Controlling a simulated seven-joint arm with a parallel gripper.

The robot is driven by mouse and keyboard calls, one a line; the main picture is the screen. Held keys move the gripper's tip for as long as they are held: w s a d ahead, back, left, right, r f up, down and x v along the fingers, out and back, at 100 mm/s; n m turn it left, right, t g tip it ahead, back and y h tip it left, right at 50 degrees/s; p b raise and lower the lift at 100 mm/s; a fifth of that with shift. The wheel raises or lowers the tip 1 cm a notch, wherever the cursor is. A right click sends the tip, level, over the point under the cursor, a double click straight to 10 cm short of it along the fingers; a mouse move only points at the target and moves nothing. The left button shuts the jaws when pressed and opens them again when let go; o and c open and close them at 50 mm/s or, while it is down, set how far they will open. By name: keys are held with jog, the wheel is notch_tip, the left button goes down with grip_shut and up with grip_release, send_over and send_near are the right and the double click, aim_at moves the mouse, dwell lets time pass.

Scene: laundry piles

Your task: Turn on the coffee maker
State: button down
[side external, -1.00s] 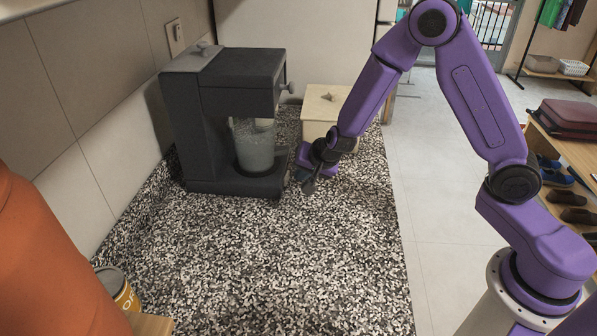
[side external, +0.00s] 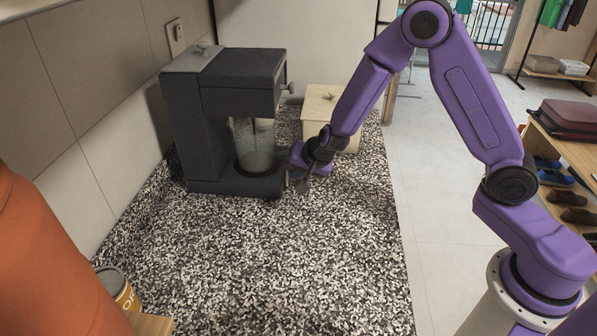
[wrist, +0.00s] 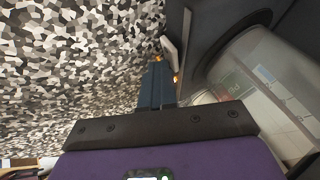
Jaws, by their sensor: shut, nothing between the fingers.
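The dark grey coffee maker (side external: 235,72) stands on the speckled counter against the wall. A clear glass jug (side external: 254,158) sits on its base plate, and the jug also shows at the right of the wrist view (wrist: 255,80). My gripper (side external: 302,184) is low at the front right corner of the base. In the wrist view my fingers (wrist: 157,80) are together and empty. Their tips are close to a small pale lever (wrist: 172,52) on the base edge, with orange glints beside it. I cannot tell whether they touch it.
A cream box with a knob (side external: 322,103) stands behind my gripper. An orange rounded object (side external: 45,260) and a can (side external: 118,288) are at the lower left. The speckled counter (side external: 290,270) is clear in front of the coffee maker.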

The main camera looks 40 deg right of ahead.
jog(key=shift+s+a, duration=0.1)
jog(key=shift+a, duration=0.1)
jog(key=shift+s+a, duration=0.45)
jog(key=shift+s, duration=0.05)
jog(key=shift+d, duration=0.1)
jog(key=shift+s+d, duration=0.35)
jog(key=shift+s, duration=0.05)
jog(key=shift+s+d, duration=0.45)
jog(key=shift+s, duration=0.15)
jog(key=shift+s+d, duration=0.4)
jog(key=shift+s, duration=0.2)
jog(key=v, duration=1)
jog(key=shift+d, duration=0.1)
